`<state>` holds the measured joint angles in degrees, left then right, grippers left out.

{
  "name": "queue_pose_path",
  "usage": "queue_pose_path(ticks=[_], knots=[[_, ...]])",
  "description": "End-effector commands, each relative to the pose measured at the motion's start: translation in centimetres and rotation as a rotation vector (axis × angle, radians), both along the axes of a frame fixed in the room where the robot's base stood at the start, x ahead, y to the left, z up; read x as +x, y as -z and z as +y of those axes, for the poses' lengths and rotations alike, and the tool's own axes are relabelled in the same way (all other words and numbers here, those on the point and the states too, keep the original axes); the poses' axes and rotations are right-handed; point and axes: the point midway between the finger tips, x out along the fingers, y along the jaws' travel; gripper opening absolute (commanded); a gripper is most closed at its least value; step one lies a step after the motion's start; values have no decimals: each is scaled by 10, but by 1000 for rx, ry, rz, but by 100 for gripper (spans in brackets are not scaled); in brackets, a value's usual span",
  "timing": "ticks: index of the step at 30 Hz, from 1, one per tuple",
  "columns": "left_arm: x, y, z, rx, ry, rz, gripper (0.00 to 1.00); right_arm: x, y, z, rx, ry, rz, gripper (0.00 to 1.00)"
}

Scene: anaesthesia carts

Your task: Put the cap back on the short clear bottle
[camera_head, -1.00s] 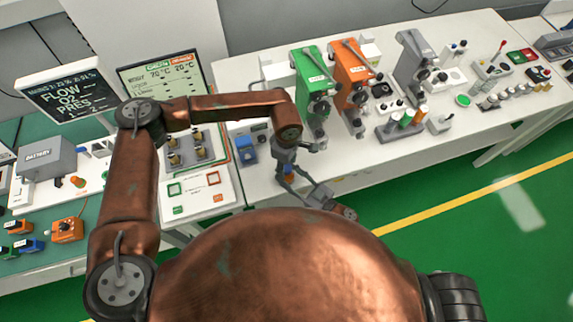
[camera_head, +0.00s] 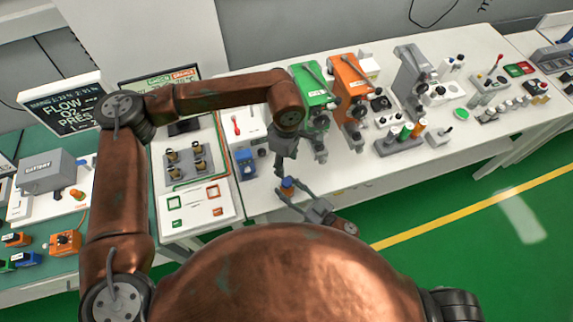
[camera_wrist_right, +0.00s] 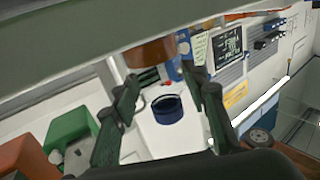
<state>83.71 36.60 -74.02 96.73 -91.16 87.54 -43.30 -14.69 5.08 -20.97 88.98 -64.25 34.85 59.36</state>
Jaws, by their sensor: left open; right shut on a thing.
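A small blue cap (camera_head: 288,182) shows between the fingers of my right gripper (camera_head: 289,189), above the table's front edge. I cannot tell how squarely the cap sits. My left gripper (camera_head: 280,172) points down just above and beside the cap, open and apparently empty; its fingertips are small and partly overlapped.
A blue block (camera_head: 245,163) stands left of the grippers. Green (camera_head: 312,90) and orange (camera_head: 350,85) devices stand behind on the white table (camera_head: 250,205). A panel with several brass fittings (camera_head: 187,163) is at left. The green floor in front is open.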

Motion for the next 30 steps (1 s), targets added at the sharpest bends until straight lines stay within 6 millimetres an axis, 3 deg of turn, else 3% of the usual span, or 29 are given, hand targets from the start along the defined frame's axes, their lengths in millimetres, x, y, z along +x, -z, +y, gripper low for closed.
queue_pose_path(ticks=[5, 6, 14, 24, 30], knots=[[0, 0, 0, 0, 0, 0, 46, 0, 0, 0, 0, 0, 0, 0], [0, 0, 0, 0, 0, 0, 46, 0, 0, 0, 0, 0, 0, 41], [0, 0, 0, 0, 0, 0, 46, 0, 0, 0, 0, 0, 0, 59], [0, 0, 0, 0, 0, 0, 46, -2, 0, -2, -1, 0, 1, 61], [0, 0, 0, 0, 0, 0, 46, -19, 2, -21, -4, 1, 2, 61]])
